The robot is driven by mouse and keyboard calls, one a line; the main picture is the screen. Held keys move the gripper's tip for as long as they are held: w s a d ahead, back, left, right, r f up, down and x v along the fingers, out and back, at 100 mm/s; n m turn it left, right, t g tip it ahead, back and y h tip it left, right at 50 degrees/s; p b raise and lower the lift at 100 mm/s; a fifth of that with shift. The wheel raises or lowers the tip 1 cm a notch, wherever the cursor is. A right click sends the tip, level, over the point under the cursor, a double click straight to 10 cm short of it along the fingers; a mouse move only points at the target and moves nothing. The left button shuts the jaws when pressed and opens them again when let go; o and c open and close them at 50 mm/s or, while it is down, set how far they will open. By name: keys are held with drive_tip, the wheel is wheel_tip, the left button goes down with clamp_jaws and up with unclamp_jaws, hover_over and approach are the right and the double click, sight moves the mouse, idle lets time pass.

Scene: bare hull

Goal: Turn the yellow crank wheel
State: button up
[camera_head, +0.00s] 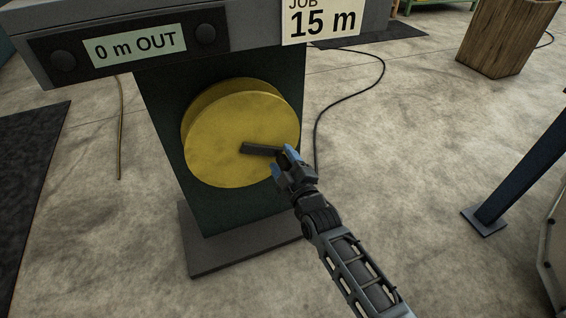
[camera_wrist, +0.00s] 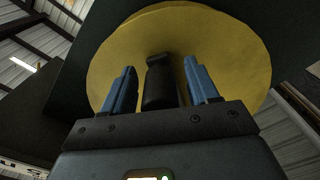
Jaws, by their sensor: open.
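The yellow crank wheel (camera_head: 235,130) is a thick round disc on the front of a dark green pedestal (camera_head: 165,130). A dark handle (camera_head: 258,149) sticks out from its face, right of and below the centre. My gripper (camera_head: 285,160) is at the handle's outer end, coming from the lower right. In the wrist view the wheel (camera_wrist: 225,45) fills the upper middle. The black handle (camera_wrist: 160,85) stands between the two blue fingers of my gripper (camera_wrist: 160,88), with a gap on each side. The fingers are open.
A display reading "0 m OUT" (camera_head: 135,46) and a card reading "JOB 15 m" (camera_head: 322,20) are above the wheel. A cable (camera_head: 345,98) lies on the floor to the right. A wooden box (camera_head: 505,38) and a blue post (camera_head: 525,175) stand further right. The floor between is clear.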

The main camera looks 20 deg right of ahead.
drive_tip(key=shift+w, duration=0.2)
drive_tip(key=shift+c, duration=0.4)
clamp_jaws()
